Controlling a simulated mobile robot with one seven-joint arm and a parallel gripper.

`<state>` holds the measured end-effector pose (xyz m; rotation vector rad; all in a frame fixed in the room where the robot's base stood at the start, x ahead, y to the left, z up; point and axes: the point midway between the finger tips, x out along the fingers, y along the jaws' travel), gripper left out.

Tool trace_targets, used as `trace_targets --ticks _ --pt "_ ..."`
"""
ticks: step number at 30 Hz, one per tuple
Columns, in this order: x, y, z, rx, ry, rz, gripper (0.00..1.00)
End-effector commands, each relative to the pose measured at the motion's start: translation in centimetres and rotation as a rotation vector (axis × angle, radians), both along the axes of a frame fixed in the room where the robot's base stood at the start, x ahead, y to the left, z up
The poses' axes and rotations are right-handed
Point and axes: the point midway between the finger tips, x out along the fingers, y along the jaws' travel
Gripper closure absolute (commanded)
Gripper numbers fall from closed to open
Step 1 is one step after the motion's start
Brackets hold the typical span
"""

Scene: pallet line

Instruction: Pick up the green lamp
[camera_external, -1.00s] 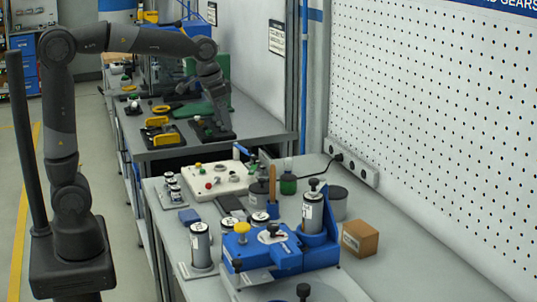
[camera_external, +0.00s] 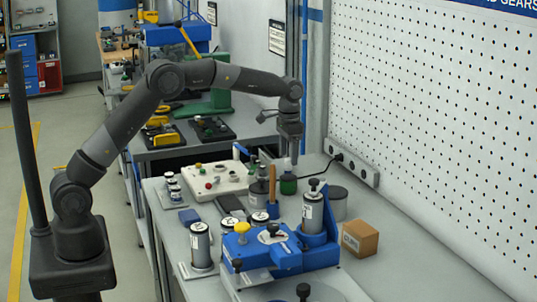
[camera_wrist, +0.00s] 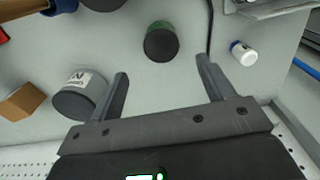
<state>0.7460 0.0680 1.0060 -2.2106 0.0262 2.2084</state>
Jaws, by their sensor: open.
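A short dark green cylinder (camera_external: 288,185), which appears to be the green lamp, stands upright on the grey workbench beside the white panel. In the wrist view it (camera_wrist: 161,42) shows from above, with a dark top, ahead of the fingers and roughly between their lines. My gripper (camera_external: 292,158) points down just above it in the external view. In the wrist view my gripper (camera_wrist: 164,80) is open, with nothing between its two fingers. The cylinder is apart from the fingers.
A grey labelled can (camera_wrist: 80,95) stands close to the left finger. A small white cylinder with a blue cap (camera_wrist: 243,52) lies right of the green one. A cardboard box (camera_external: 359,239), a blue fixture (camera_external: 285,251) and a white button panel (camera_external: 212,181) occupy the bench. The pegboard (camera_external: 430,120) rises behind.

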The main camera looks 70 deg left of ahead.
Motion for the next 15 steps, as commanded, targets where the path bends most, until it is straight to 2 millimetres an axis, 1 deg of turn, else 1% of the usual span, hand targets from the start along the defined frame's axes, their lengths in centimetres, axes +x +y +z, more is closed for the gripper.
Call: trace_targets --ticks 9,12,15 --pt "0.1 0.0 -4.6 0.000 0.003 0.000 0.25" --pt "0.1 0.0 -5.5 0.000 0.003 0.000 0.25" --pt "0.1 0.0 -5.9 0.000 0.002 0.000 0.25"
